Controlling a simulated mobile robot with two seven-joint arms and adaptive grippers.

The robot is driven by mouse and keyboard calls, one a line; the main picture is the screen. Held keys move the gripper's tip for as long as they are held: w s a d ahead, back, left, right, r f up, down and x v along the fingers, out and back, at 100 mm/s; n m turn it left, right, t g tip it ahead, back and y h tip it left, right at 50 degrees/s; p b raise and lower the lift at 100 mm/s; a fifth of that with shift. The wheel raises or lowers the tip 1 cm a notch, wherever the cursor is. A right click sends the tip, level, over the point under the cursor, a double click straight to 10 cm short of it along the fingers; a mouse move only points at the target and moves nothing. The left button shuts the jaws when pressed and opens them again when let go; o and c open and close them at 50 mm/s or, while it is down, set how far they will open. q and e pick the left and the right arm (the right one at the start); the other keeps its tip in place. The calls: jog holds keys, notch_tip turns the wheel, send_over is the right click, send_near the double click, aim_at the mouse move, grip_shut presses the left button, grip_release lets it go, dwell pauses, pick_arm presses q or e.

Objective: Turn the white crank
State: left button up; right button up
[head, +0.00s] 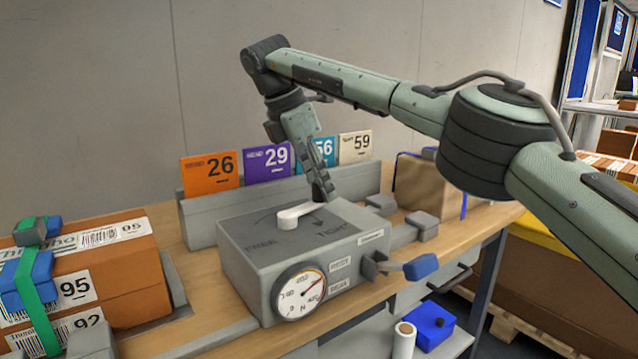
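The white crank (293,217) sits on top of a grey box-shaped device (262,254) on the wooden bench. Its short arm points to the right and slightly back. Dark lettering and curved marks show on the top around it. A round dial (299,295) with a red needle is on the device's front. My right gripper (320,196) points down from above, its fingertips at the crank's right end. The fingers overlap in this view, so I cannot tell whether they are shut on the crank. My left gripper is not in view.
Numbered cards, orange (209,174), purple (266,163), blue and cream (355,147), stand in a grey rack behind the device. A brown carton (140,262) with green strap is at left. A lever with blue handle (421,267) sticks out at the device's right.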

aim_at(306, 203)
jog(key=shift+o, duration=0.8)
jog(key=shift+a+r, duration=0.15)
jog(key=shift+r, duration=0.05)
jog(key=v, duration=0.7)
